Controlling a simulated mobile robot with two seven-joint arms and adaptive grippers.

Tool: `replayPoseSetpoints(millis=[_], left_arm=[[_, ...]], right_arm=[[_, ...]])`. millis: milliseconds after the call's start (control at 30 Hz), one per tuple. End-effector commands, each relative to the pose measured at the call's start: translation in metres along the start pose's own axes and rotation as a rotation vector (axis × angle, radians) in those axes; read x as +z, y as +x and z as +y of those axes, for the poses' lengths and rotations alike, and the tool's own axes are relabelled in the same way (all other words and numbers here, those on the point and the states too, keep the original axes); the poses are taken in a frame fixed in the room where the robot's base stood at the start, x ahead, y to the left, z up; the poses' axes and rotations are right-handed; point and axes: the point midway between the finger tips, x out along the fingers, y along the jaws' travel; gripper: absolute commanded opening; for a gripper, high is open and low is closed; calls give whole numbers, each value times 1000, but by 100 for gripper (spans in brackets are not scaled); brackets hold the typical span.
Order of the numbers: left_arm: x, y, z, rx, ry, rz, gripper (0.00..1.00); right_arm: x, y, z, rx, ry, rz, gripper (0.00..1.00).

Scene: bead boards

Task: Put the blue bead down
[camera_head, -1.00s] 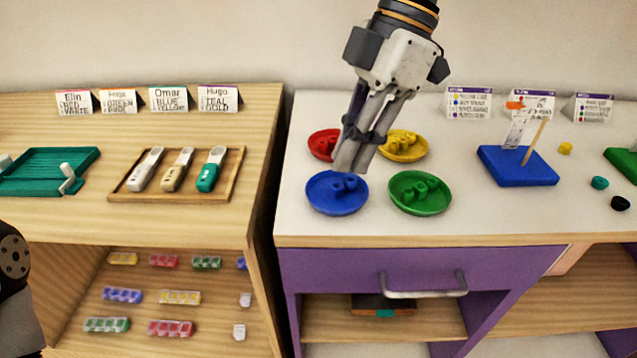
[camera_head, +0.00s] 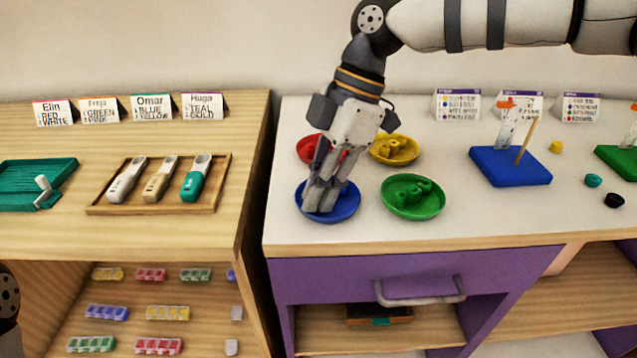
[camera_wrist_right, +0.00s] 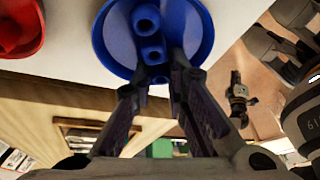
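My right gripper (camera_head: 322,208) points down into the blue dish (camera_head: 353,208), low over its left part. In the head view the fingers hide the beads. My left gripper is out of view; only a dark part of that arm shows at the left edge.
A red dish (camera_head: 306,148), a yellow dish (camera_head: 394,150) and a green dish (camera_head: 412,198) stand close around the blue one. A blue board (camera_head: 511,168) with an upright stick is to the right. A wooden tray (camera_head: 160,206) is on the left cabinet.

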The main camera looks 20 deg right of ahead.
Motion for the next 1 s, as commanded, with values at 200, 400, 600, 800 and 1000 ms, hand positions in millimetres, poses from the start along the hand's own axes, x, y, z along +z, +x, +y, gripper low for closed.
replayPoseSetpoints(millis=[200, 400, 600, 800, 1000], left_arm=[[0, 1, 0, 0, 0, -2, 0], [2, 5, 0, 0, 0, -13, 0], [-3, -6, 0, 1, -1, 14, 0], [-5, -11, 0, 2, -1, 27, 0], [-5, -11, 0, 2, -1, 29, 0]], right_arm=[[1, 2, 0, -4, 1, -2, 22], [-1, -8, 0, -2, 1, -2, 22], [-3, -67, 0, 7, 0, -1, 22], [-3, -111, 0, 3, 1, -2, 22], [-2, -126, 0, -2, -1, -1, 22]])
